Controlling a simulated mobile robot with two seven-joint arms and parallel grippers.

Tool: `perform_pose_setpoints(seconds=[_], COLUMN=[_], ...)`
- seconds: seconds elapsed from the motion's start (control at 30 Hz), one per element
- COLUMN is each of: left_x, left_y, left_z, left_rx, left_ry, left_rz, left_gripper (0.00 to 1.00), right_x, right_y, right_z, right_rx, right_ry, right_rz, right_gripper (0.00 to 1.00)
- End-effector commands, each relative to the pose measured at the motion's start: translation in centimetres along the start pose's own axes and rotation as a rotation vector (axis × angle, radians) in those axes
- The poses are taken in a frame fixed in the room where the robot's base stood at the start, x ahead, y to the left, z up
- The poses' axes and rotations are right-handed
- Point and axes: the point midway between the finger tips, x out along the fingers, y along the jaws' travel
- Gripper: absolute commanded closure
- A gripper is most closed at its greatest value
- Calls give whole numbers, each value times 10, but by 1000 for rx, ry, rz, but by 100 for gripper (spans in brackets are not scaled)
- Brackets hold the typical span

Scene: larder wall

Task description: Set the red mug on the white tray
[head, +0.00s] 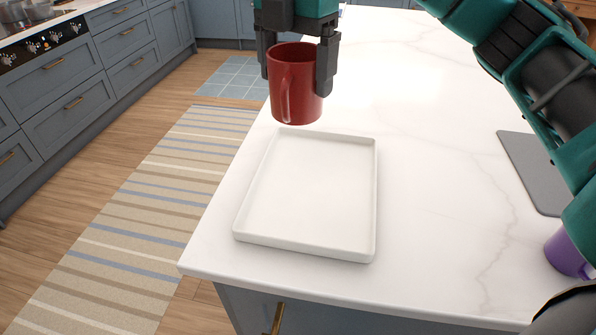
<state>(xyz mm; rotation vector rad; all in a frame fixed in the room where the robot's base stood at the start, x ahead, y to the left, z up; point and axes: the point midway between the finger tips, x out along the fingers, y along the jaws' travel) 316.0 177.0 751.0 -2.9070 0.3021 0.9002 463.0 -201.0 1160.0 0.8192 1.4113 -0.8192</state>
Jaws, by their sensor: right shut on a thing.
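The red mug (304,92) is upright between the fingers of my right gripper (294,72). The gripper comes down from the top of the head view and is shut on the mug. The mug appears held above the counter, at the far edge of the white tray (310,190), with its handle toward the camera. The tray is empty, with a low rim, and lies near the counter's left edge. My left gripper is not in the view.
The white marble counter (430,215) is clear around the tray. A grey flat board (535,170) and a purple mug (566,254) are at the right. The counter's left edge drops to a striped rug (160,200). Blue drawers and a stove stand at the left.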

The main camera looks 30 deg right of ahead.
Motion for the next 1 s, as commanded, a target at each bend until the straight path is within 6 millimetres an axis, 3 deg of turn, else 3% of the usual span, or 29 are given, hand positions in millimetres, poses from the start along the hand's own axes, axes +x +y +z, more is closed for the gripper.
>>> perform_pose_setpoints(seconds=[0.1,0.4,0.53,0.77,1.0], left_x=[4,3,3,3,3], left_y=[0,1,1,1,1], left_z=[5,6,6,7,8], left_rx=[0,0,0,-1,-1], left_ry=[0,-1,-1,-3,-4], left_rz=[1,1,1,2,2], left_gripper=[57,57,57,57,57], right_x=[35,105,124,138,171], right_y=[-1,-1,0,0,0], right_z=[0,0,0,0,0], right_rx=[-1,0,-1,-1,0], right_ry=[3,1,0,1,0], right_rz=[-5,-2,0,0,0], right_gripper=[60,60,60,60,60])
